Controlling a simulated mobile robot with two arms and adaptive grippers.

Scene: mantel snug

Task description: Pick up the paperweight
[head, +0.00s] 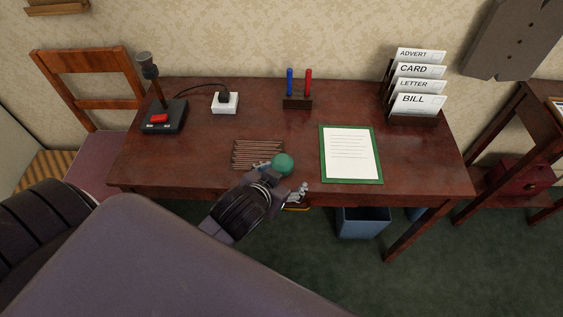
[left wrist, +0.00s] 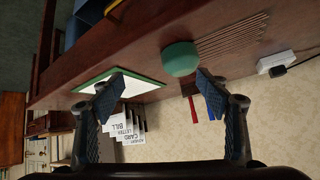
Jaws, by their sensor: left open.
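The paperweight, seemingly the green dome (head: 283,163), sits on the dark red desk (head: 225,125) near its front edge, between the brown slatted mat and the green-edged paper. My left gripper (head: 284,178) is at the desk's front edge, just in front of the dome, with its fingers spread and empty. In the left wrist view the desk appears upside down. There the dome (left wrist: 180,58) shows beyond the open fingertips (left wrist: 162,81), nearer the right-hand finger and not between them. My right gripper is not in view.
The slatted mat (head: 258,154) lies left of the dome and the paper on a green board (head: 350,153) lies right. Behind stand a pen holder (head: 297,101), a letter rack (head: 413,118), a socket block (head: 225,102) and a joystick-like device (head: 163,115). A blue bin (head: 363,223) is below.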

